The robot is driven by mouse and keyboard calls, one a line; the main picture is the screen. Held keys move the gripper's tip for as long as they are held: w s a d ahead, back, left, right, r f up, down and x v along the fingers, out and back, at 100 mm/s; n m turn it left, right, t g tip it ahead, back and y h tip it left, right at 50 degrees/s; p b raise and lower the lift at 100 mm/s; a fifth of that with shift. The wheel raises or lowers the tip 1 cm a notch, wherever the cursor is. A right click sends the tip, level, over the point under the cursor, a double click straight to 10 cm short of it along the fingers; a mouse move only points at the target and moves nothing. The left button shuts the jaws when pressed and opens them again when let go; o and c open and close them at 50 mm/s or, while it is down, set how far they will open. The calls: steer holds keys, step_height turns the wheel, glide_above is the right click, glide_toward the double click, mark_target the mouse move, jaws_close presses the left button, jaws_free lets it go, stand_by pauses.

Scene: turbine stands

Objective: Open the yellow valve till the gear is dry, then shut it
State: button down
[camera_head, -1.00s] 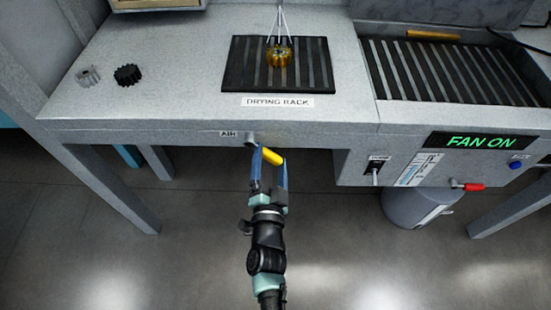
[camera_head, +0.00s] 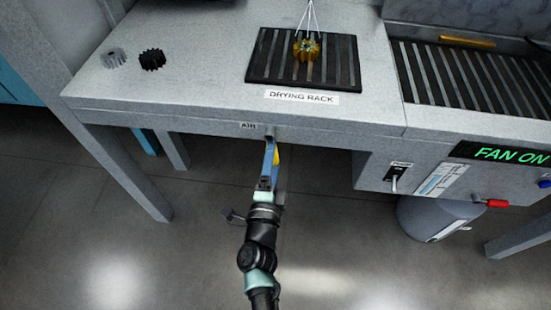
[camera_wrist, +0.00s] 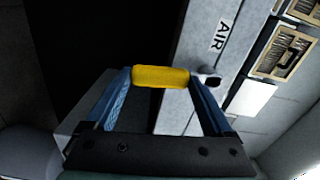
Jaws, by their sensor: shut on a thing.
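The yellow valve handle (camera_head: 276,156) is under the bench's front edge, below the AIR label (camera_head: 249,126). My gripper (camera_head: 270,152) is shut on it; in the wrist view the yellow handle (camera_wrist: 161,77) spans between the two blue fingertips. The fingers look edge-on in the head view and partly hide the handle. A golden gear (camera_head: 306,48) sits on the dark slatted drying rack (camera_head: 259,66), with thin white streaks running down to it from above. I cannot tell whether its surface is wet.
A grey gear (camera_head: 113,59) and a black gear (camera_head: 152,60) lie on the bench at left. A slatted tray (camera_head: 470,80), a FAN ON display (camera_head: 505,153), a red-handled lever (camera_head: 496,203) and a blue button (camera_head: 544,183) are at right. The floor around my arm is clear.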

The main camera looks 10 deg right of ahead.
steer(key=shift+f, duration=0.1)
stand_by(0.3)
jaws_free()
steer(key=shift+s, duration=0.15)
steer(key=v, duration=1.2)
steer(key=shift+s+a+p, duration=0.2)
steer(key=shift+s+p, duration=0.15)
steer(key=shift+p, duration=0.1)
steer(key=shift+r, duration=0.2)
